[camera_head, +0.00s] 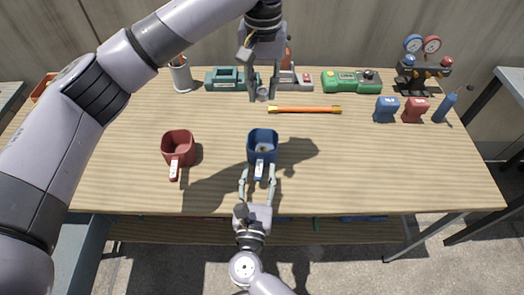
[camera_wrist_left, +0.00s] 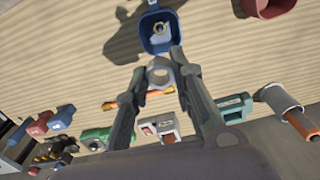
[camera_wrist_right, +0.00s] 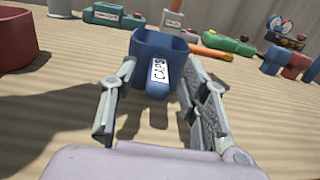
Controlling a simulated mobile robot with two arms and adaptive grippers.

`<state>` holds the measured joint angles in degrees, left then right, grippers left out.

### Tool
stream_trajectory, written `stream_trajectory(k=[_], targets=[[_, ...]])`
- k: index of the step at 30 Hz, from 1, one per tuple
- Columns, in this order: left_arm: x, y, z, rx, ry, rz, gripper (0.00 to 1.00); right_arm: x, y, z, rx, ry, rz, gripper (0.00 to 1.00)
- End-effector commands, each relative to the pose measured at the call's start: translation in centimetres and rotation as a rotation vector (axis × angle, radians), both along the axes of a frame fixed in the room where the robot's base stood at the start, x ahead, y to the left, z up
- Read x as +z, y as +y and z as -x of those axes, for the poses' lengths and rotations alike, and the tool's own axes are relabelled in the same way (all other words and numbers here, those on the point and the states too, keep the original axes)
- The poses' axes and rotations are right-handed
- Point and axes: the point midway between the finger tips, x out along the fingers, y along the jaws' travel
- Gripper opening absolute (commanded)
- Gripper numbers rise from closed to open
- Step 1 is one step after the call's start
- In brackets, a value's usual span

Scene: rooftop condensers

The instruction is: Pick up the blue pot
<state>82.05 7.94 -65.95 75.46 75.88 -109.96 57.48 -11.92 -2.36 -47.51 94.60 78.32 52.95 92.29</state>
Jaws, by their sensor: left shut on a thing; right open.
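The blue pot (camera_head: 263,141) stands upright on the table, its handle toward the front with a white "CAPS" label. In the right wrist view the pot (camera_wrist_right: 160,46) is straight ahead, and its handle lies between the fingers. My right gripper (camera_head: 258,178) is open around the handle, apparently not pressing it. My left gripper (camera_head: 263,92) is above the table behind the pot, shut on a small grey ring-like piece (camera_wrist_left: 160,72). In the left wrist view the pot (camera_wrist_left: 157,42) is just beyond the fingertips, with something small inside.
A red pot (camera_head: 178,146) stands left of the blue pot. An orange rod (camera_head: 305,109) lies behind it. A green tool (camera_head: 350,82), a grey cup (camera_head: 182,76) and gauges (camera_head: 423,45) line the back. Small blue (camera_head: 386,109) and red (camera_head: 414,110) items stand right. The right front is clear.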

Motion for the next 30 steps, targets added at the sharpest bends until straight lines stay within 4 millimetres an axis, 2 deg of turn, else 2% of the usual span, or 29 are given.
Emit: stream_trajectory(k=[3,6,14,30], targets=[[0.0,0.0,0.0,0.000,0.000,0.000,0.00,0.1,-0.1,-1.9,0.000,-0.002,0.001,0.42],[0.0,0.0,0.0,0.000,0.000,0.000,0.00,0.1,-0.2,-2.7,0.002,-0.002,0.001,0.42],[0.0,0.0,0.0,0.000,0.000,0.000,0.00,0.0,-0.2,-2.9,0.002,0.000,0.001,0.42],[0.0,0.0,0.0,0.000,0.000,0.000,0.00,0.0,-0.2,-2.9,0.002,-0.001,0.001,0.06]])
